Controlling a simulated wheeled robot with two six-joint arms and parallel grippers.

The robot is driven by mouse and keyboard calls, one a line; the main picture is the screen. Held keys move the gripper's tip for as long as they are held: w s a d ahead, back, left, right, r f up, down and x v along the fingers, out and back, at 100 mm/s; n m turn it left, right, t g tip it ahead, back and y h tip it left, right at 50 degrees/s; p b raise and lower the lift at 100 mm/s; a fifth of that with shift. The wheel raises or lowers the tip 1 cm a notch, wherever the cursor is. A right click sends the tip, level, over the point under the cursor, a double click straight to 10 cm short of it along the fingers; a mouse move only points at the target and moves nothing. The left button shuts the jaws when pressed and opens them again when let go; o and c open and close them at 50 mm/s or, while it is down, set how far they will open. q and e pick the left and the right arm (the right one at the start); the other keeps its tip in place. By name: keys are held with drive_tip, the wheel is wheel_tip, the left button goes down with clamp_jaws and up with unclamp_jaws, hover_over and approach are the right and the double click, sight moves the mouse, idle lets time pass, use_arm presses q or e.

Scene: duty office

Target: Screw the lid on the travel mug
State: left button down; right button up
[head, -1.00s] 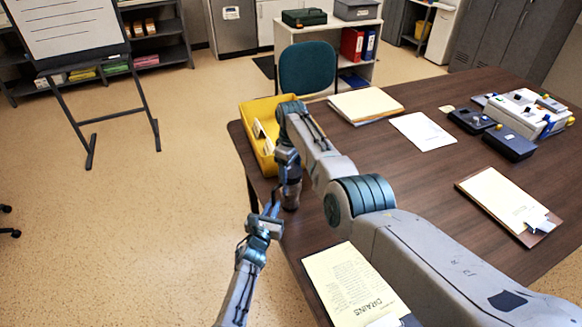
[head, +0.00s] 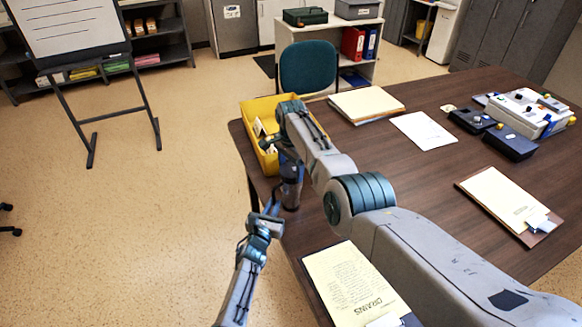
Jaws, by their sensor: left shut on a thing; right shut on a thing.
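The dark travel mug (head: 291,198) stands upright near the left edge of the wooden table. My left gripper (head: 274,210) reaches in from the lower left and is shut on the mug's side. My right gripper (head: 290,168) points down from above, over the top of the mug, and is shut. The lid is hidden by the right gripper and wrist, so its fit on the mug cannot be seen.
A yellow bin (head: 262,107) stands just behind the mug. A paper pad (head: 352,285) lies at the front edge, a clipboard (head: 507,203) and a grey device (head: 527,112) to the right. The middle table is partly covered by my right arm.

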use_arm(q)
drive_tip(key=shift+f, duration=0.1)
use_arm(e)
drive_tip(key=m, duration=0.5)
drive_tip(key=shift+m, duration=0.4)
drive_tip(key=m, duration=0.6)
drive_tip(key=shift+w, duration=0.1)
use_arm(q)
drive_tip(key=shift+s, duration=0.1)
use_arm(e)
drive_tip(key=o, duration=1)
drive_tip(key=shift+o, duration=0.2)
wheel_tip(320, 180, up, 12)
use_arm(q)
drive_tip(key=c, duration=1.4)
unclamp_jaws()
